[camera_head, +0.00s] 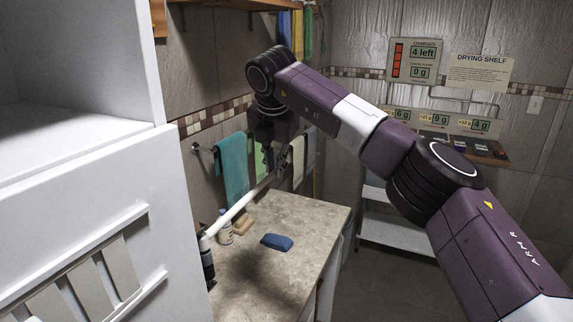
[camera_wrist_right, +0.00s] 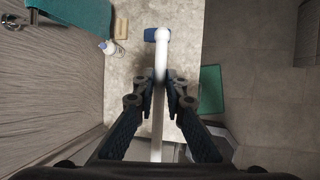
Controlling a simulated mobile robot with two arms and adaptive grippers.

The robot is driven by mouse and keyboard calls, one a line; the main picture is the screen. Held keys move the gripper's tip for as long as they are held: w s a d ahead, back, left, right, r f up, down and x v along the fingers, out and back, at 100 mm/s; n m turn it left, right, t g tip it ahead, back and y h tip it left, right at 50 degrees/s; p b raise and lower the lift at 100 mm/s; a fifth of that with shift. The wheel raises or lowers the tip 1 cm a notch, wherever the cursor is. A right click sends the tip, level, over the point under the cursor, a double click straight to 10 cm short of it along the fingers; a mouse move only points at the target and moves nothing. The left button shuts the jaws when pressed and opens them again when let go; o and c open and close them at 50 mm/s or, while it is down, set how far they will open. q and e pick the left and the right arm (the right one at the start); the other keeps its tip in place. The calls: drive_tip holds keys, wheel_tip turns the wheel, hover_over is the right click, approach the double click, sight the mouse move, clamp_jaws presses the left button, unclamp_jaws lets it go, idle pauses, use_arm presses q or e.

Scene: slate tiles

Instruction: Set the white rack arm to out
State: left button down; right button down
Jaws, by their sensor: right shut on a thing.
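The white rack arm (camera_head: 232,213) is a thin white bar in the head view. It slants from my right gripper down to the lower left, above the counter. In the right wrist view the white rack arm (camera_wrist_right: 162,58) runs up the middle of the picture and ends in a rounded tip. My right gripper (camera_head: 272,168) is shut on the bar; in the wrist view its fingers (camera_wrist_right: 160,92) press on it from both sides. The gripper and arm hide part of the bar and its mount. My left gripper is not in view.
Below is a stone counter (camera_head: 270,285) with a blue sponge (camera_head: 277,242), a white bottle (camera_head: 225,230) and a dark bottle (camera_head: 207,262). A teal towel (camera_head: 233,170) hangs on the wall behind. A white cabinet (camera_head: 85,200) fills the left. Floor shows at right.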

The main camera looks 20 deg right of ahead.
drive_tip(key=shift+s+d+r, duration=0.1)
drive_tip(key=shift+s+d, duration=0.05)
drive_tip(key=shift+d, duration=0.05)
idle(0.3)
drive_tip(key=c, duration=2)
unclamp_jaws()
drive_tip(key=shift+c, duration=0.2)
drive_tip(key=shift+o, duration=0.4)
drive_tip(key=v, duration=1.2)
drive_tip(key=shift+a, duration=0.15)
